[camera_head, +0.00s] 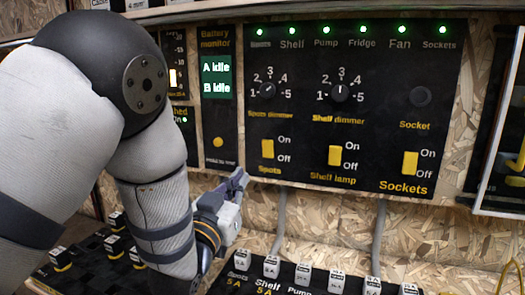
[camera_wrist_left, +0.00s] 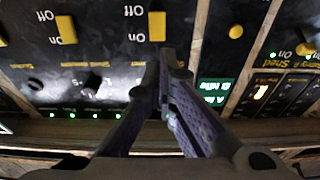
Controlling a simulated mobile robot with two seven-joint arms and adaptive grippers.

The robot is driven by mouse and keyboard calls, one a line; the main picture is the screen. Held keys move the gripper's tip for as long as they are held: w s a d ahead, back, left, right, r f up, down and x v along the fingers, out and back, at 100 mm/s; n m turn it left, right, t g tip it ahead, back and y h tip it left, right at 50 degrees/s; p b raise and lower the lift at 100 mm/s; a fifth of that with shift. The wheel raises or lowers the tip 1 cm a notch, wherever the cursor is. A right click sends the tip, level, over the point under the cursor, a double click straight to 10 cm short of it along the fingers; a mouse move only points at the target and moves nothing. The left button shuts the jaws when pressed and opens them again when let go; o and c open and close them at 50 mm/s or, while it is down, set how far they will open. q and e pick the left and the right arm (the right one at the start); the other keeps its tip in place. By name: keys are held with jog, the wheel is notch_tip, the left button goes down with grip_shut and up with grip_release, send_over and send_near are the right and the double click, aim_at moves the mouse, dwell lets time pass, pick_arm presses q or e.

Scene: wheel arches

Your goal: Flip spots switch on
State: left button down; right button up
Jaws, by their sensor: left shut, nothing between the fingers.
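The spots switch (camera_head: 267,149) is a yellow rocker on the black panel, with "On" beside its upper part and "Off" beside its lower part. I cannot tell which way it is tipped. My left gripper (camera_head: 240,177) is shut and empty, below and left of the switch in the head view, apart from it there. The wrist view is upside down. In it the spots switch (camera_wrist_left: 157,26) stands just beyond the closed fingertips (camera_wrist_left: 170,66); contact is not clear. My right gripper is not in view.
The shell lamp switch (camera_head: 334,156) and sockets switch (camera_head: 410,163) sit to the right. Dimmer knobs (camera_head: 340,92) are above, under a row of lit green lights. The battery monitor (camera_head: 217,78) is left. A fuse board (camera_head: 290,283) and grey cables (camera_head: 379,225) lie below.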

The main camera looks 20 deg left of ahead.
aim_at(265, 145)
pick_arm(q)
jog(key=w, duration=0.4)
jog(key=w+r+b, duration=0.1)
jog(key=w, duration=0.3)
jog(key=w+r, duration=0.1)
jog(key=w, duration=0.4)
jog(key=shift+d+r, duration=0.1)
jog(key=shift+d, duration=0.15)
jog(key=shift+w+r, duration=0.2)
jog(key=shift+w, duration=0.1)
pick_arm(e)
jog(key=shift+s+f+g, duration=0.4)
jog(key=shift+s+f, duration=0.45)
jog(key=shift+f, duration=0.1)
